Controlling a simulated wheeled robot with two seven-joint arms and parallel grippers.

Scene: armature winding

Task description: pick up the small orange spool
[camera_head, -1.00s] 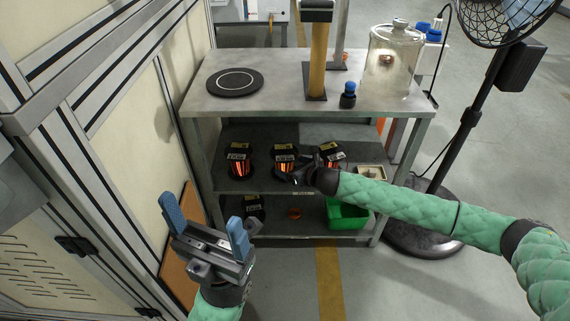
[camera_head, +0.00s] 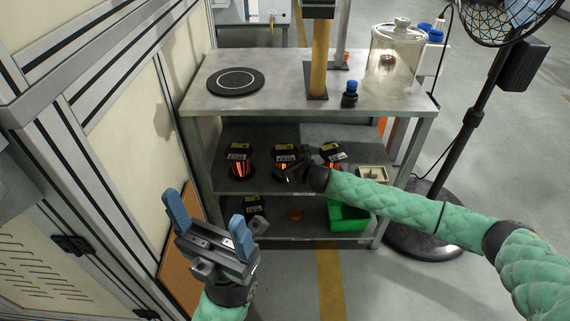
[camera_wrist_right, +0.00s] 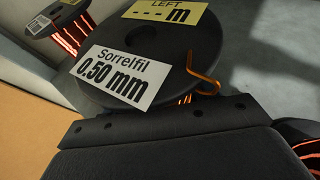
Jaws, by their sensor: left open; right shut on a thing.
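Three black-flanged spools with orange wire stand on the middle shelf: a left one (camera_head: 239,160), a middle one (camera_head: 285,156) and a right one (camera_head: 332,153). My right gripper (camera_head: 292,172) is at the middle spool and shut on it. In the right wrist view that spool (camera_wrist_right: 185,55) fills the top, with a white "Sorrelfil 0.50 mm" label and a bent orange wire end; the grip itself is hidden. A small orange thing (camera_head: 295,214) lies on the bottom shelf; it is too small to make out. My left gripper (camera_head: 207,226) is open and empty, in front of the shelf's left side.
The grey shelf unit (camera_head: 205,103) has a black disc (camera_head: 235,81), a glass jar (camera_head: 395,65) and a small blue-capped bottle (camera_head: 350,94) on top. A green bin (camera_head: 348,217) and another spool (camera_head: 246,206) are on the bottom shelf. A fan stand (camera_head: 460,150) is at the right.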

